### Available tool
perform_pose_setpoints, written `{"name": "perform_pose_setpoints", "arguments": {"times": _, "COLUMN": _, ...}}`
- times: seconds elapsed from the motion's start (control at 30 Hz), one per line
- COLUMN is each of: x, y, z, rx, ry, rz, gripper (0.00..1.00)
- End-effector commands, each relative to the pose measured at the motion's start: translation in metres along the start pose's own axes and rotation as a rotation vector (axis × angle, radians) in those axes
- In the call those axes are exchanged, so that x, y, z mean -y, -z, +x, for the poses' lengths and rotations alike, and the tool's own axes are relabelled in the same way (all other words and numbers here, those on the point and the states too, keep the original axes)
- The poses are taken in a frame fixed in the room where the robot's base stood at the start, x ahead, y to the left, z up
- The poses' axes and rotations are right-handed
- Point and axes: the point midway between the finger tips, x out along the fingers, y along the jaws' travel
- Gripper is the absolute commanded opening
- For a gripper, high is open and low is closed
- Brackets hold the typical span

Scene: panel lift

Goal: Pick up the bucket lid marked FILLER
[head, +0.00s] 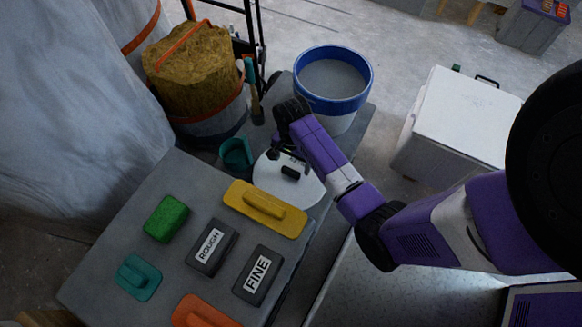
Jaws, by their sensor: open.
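A round white lid (306,191) lies on the grey surface in the middle of the head view, with a small black handle-like piece (290,172) on it. No FILLER marking can be read on it; my arm covers its upper part. My gripper (288,155) is open and points down over the lid's far part, close to the black piece. I cannot tell whether the fingers touch anything.
A yellow float (265,208) lies close in front of the lid. A teal cup-like container (236,156) stands to its left. Blocks marked ROUGH (211,246) and FINE (258,275), a green block (166,218) and other tools lie nearer. A white box (458,120) stands right.

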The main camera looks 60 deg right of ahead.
Motion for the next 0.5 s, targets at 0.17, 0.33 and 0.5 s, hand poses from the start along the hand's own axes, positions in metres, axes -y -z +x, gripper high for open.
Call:
{"name": "perform_pose_setpoints", "arguments": {"times": 0.17, "x": 0.001, "y": -0.001, "z": 0.015, "rx": -0.001, "ry": 0.001, "rz": -0.001, "gripper": 0.89}}
{"name": "perform_pose_setpoints", "arguments": {"times": 0.33, "x": 0.001, "y": -0.004, "z": 0.040, "rx": -0.001, "ry": 0.001, "rz": -0.001, "gripper": 0.89}}
{"name": "perform_pose_setpoints", "arguments": {"times": 0.5, "x": 0.001, "y": -0.004, "z": 0.057, "rx": -0.001, "ry": 0.002, "rz": -0.002, "gripper": 0.89}}
